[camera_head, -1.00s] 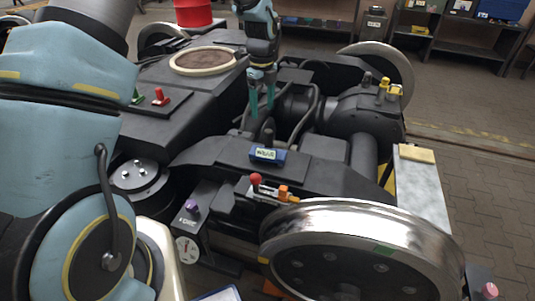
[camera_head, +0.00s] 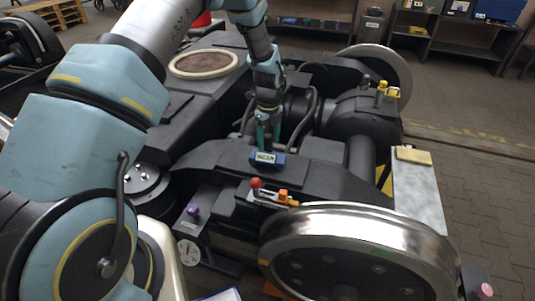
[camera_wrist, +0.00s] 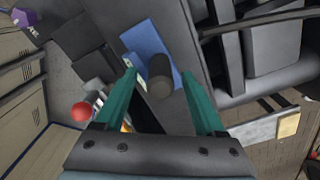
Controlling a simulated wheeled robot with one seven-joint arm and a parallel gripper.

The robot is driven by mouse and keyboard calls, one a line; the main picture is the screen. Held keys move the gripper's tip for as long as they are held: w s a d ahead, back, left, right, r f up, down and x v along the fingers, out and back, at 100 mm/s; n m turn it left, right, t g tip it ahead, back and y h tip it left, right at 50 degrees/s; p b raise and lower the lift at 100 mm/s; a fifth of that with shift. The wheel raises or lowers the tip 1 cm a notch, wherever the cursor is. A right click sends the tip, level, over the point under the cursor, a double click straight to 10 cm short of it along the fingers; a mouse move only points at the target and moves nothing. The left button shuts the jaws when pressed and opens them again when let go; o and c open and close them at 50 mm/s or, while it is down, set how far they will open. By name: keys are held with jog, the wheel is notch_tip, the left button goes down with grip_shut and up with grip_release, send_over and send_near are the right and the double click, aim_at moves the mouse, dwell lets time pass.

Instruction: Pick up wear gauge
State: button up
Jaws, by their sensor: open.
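A small blue block with a pale label (camera_head: 266,159) sits on the dark bogie frame, and it looks like the wear gauge; I cannot read the label. In the wrist view the blue block (camera_wrist: 146,40) has an upright black cylindrical knob (camera_wrist: 160,76). My gripper (camera_head: 268,139) points down just above the block. In the wrist view my gripper (camera_wrist: 158,74) is open, with one teal finger on each side of the knob. Whether the fingers touch the knob or reach down to its height is unclear.
A red-knobbed tool (camera_head: 256,184) with an orange part is close in front of the block. A dial gauge (camera_head: 188,252) and purple knob (camera_head: 193,210) are at lower left. A shiny wheel (camera_head: 360,235) stands in front. A yellow pad (camera_head: 413,156) lies at right.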

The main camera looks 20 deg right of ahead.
jog(key=shift+f, duration=0.1)
grip_shut()
dwell(0.6)
dwell(0.8)
